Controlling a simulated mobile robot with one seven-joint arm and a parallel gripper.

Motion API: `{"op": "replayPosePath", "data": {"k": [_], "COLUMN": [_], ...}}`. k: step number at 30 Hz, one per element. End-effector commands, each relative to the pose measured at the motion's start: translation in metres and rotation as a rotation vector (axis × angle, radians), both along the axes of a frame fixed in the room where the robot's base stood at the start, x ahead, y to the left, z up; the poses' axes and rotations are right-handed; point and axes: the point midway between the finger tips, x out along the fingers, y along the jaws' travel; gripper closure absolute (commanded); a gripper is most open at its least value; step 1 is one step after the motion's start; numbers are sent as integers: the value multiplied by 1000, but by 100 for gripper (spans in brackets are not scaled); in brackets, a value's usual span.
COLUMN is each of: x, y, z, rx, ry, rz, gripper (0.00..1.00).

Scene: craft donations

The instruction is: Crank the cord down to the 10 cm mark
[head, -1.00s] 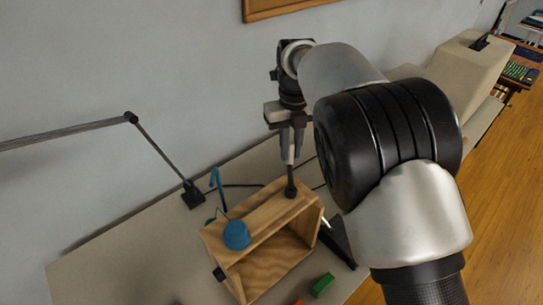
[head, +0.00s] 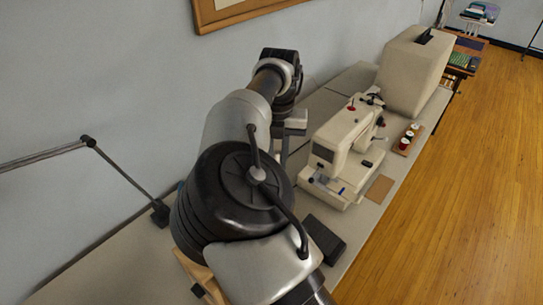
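The wooden box (head: 193,268) is almost wholly hidden behind my arm; only a piece of its lower left side shows. A sliver of blue (head: 180,186) shows at the arm's left edge, too small to identify. No crank, cord or 10 cm mark can be made out. My gripper (head: 284,153) is beyond the arm's elbow, above the table and left of the sewing machine. Its grey body shows, but its fingertips are mostly hidden, so its opening and any hold are unclear.
A cream sewing machine (head: 345,150) stands right of my gripper, with a spool rack (head: 407,140) beside it. A dark block (head: 324,240) lies nearer on the table. A beige case (head: 413,72) stands farther back. A lamp arm (head: 125,176) reaches in at left.

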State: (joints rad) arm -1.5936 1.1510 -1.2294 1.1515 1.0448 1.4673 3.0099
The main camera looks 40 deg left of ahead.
Motion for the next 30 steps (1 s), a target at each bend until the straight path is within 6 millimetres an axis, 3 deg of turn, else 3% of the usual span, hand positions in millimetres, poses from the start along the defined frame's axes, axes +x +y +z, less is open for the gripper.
{"op": "replayPosePath", "data": {"k": [1,26,27,30], "x": [0,-3,-3,-3], "y": [-5,-3,-3,-3], "z": [-10,-3,-2,-2], "rx": [-18,6,6,6], "ry": [5,-2,-2,-3], "rz": [-21,-83,-83,-83], "gripper": [100,100,78,64]}}
